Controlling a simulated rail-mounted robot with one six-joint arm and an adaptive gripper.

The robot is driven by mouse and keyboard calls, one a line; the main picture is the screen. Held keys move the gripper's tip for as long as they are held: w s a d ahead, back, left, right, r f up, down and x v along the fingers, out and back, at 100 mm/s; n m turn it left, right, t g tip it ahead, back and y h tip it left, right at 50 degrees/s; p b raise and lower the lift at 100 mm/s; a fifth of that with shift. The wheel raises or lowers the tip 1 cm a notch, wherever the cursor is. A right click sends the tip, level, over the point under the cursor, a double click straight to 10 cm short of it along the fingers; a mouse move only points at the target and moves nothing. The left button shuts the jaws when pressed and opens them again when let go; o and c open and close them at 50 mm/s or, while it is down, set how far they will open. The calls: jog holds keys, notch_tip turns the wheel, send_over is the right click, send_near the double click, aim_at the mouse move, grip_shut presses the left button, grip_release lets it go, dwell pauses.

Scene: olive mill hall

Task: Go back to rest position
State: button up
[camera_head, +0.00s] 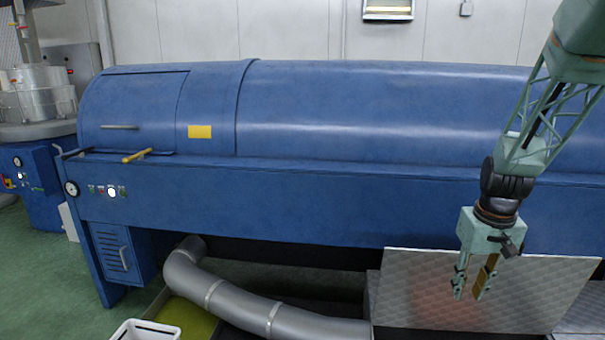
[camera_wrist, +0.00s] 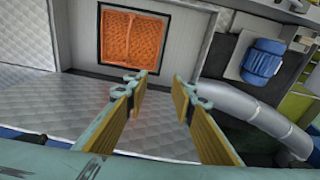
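My gripper (camera_head: 470,287) hangs from my green arm at the right of the head view, fingers pointing down. It is in front of a grey quilted metal panel (camera_head: 425,300) below the blue machine. In the wrist view, the two fingers (camera_wrist: 163,92) with yellowish pads stand apart with nothing between them. The gripper is open and empty. No object of the task shows apart from my own arm and gripper.
A long blue machine (camera_head: 350,120) with lever handles spans the head view. A grey pipe (camera_head: 240,307) curves below it, near a white crate (camera_head: 146,332). An orange mesh panel (camera_wrist: 130,40) lies ahead in the wrist view. Green floor (camera_head: 50,280) is clear at left.

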jog(key=s+a+r+t, duration=0.1)
jog(key=s+a+r, duration=1.25)
jog(key=r, duration=0.35)
jog(key=s+a+r, duration=0.2)
jog(key=s+a, duration=0.1)
jog(key=s, duration=0.4)
jog(key=s+a+r+t, duration=0.1)
jog(key=s+a+r, duration=0.1)
jog(key=s, duration=0.6)
jog(key=s+a+r+n, duration=0.1)
jog(key=s+a+r, duration=0.1)
jog(key=s+a, duration=0.2)
jog(key=shift+s+t+y, duration=0.3)
jog(key=shift+s, duration=1.6)
jog(key=shift+d+r, duration=0.1)
